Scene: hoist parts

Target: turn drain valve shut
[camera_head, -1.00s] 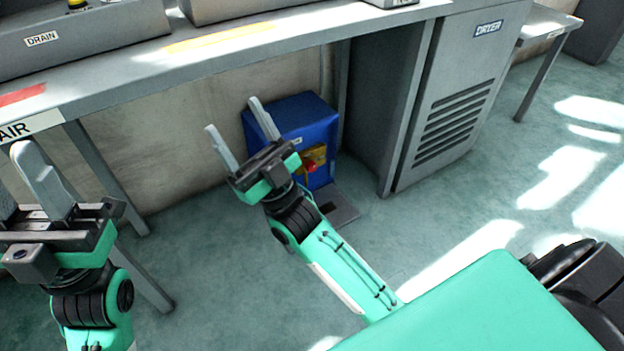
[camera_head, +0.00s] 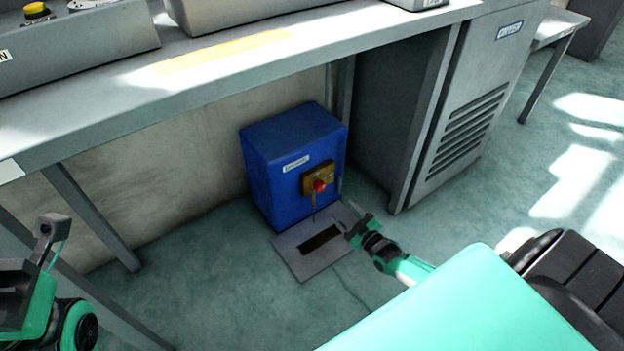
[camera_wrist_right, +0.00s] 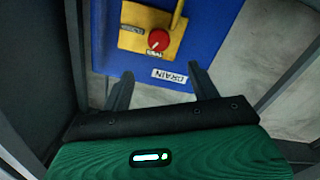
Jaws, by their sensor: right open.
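The drain valve is on a blue box (camera_head: 290,165) under the bench. It has a yellow plate (camera_head: 307,183), a red round hub (camera_head: 320,186) and a yellow lever (camera_head: 313,201) that points down in the head view. The right wrist view shows the red hub (camera_wrist_right: 158,40), the lever (camera_wrist_right: 178,14) and a DRAIN label (camera_wrist_right: 170,77) upside down. My right gripper (camera_head: 350,212) is open and empty, low and just right of the valve. In the right wrist view its fingers (camera_wrist_right: 160,78) point at the box, apart from the lever. My left gripper (camera_head: 30,285) is cut off at the lower left.
A grey floor plate with a dark slot (camera_head: 297,262) lies in front of the box. The bench top (camera_head: 120,110) overhangs it, with a leg (camera_head: 95,215) at left. The DRYER cabinet (camera_head: 465,110) stands at right. The floor in front is mostly clear.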

